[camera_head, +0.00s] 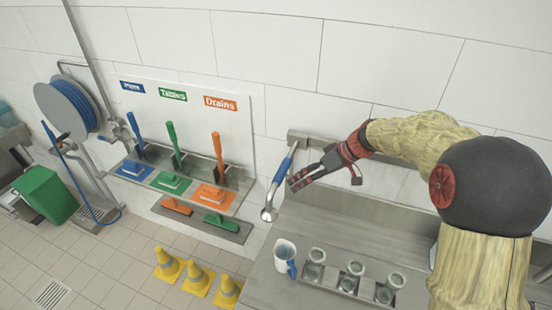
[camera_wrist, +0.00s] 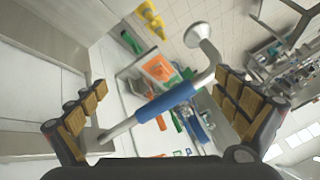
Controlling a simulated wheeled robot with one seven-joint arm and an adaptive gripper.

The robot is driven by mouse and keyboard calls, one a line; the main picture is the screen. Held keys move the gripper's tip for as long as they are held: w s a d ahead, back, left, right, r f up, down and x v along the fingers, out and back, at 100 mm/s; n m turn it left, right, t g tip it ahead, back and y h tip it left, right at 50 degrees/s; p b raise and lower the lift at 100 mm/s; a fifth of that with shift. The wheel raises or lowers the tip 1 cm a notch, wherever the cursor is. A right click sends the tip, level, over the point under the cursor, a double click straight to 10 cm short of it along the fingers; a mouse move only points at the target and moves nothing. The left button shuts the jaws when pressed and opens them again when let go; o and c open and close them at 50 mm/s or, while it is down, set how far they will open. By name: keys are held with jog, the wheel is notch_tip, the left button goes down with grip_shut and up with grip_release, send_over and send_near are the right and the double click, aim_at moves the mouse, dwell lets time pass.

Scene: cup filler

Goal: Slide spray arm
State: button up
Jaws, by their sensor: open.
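The spray arm (camera_head: 277,182) is a metal tube with a blue sleeve and a round spray head, at the back wall of the steel counter in the head view. In the wrist view the blue sleeve (camera_wrist: 165,102) runs diagonally between my open fingers, with the spray head (camera_wrist: 203,34) at upper right. My gripper (camera_head: 292,184) is beside the spray arm, its fingers pointing left toward it. In the wrist view my gripper (camera_wrist: 165,115) is open, with a finger on each side of the tube. I cannot tell whether either finger touches it.
A steel counter (camera_head: 262,287) holds a white and blue jug (camera_head: 286,258) and several cups in a rack (camera_head: 352,283). Yellow cones (camera_head: 197,277) stand on the floor to the left. A brush rack (camera_head: 181,185) hangs on the wall behind.

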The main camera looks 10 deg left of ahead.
aim_at(283, 169)
jog(key=w+a+r+n+y, duration=0.2)
jog(key=w+a+r+n, duration=0.1)
jog(key=r+n, duration=0.25)
jog(key=shift+n+t, duration=0.35)
jog(key=shift+t, duration=0.05)
jog(key=shift+p+x, duration=0.95)
jog(key=shift+x, duration=3.3)
jog(key=shift+w+d+f, duration=0.1)
jog(key=shift+d+f, duration=0.05)
jog(key=shift+d, duration=0.05)
jog(key=c, duration=1.5)
jog(key=shift+o, duration=0.2)
jog(key=shift+d, duration=0.1)
